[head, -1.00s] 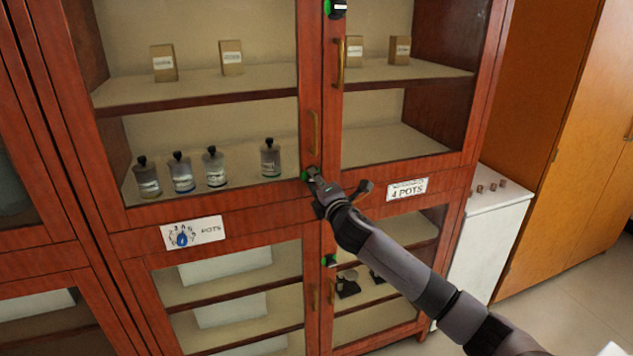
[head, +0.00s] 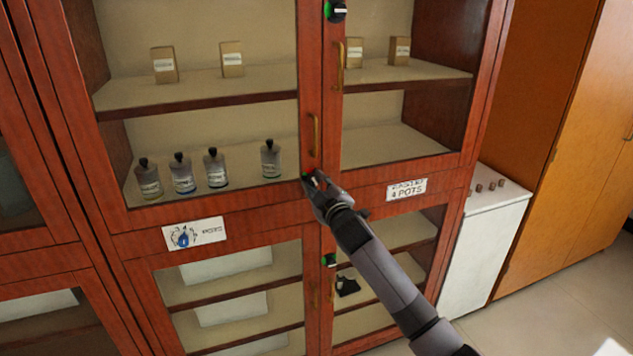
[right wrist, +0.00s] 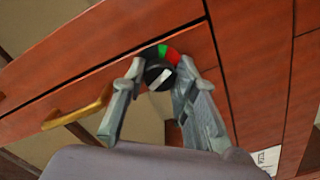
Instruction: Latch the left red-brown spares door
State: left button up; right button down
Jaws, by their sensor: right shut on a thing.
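The left red-brown door, glass-fronted with a brass handle (head: 315,135), looks flush with its frame in the head view. Its round black latch knob (right wrist: 156,76) has a white pointer line and a green and red band behind it. The pointer lies diagonally in the right wrist view. My right gripper (right wrist: 160,72) is shut on this knob, one finger on each side. In the head view my right gripper (head: 314,186) covers most of the knob at the door's lower right corner; a bit of green shows. My left gripper is not in view.
Other dark knobs with green marks sit above (head: 336,10) and below (head: 329,260) on the centre post. Bottles (head: 213,168) and small boxes (head: 232,58) stand behind the glass. A white cabinet (head: 487,225) stands at right, with open floor before it.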

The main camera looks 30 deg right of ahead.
jog(key=m+p, duration=0.1)
jog(key=m, duration=0.4)
jog(key=shift+f, duration=0.1)
dwell(0.5)
jog(key=c, duration=1.3)
grip_release()
jog(key=shift+s, duration=0.1)
jog(key=v, duration=1.2)
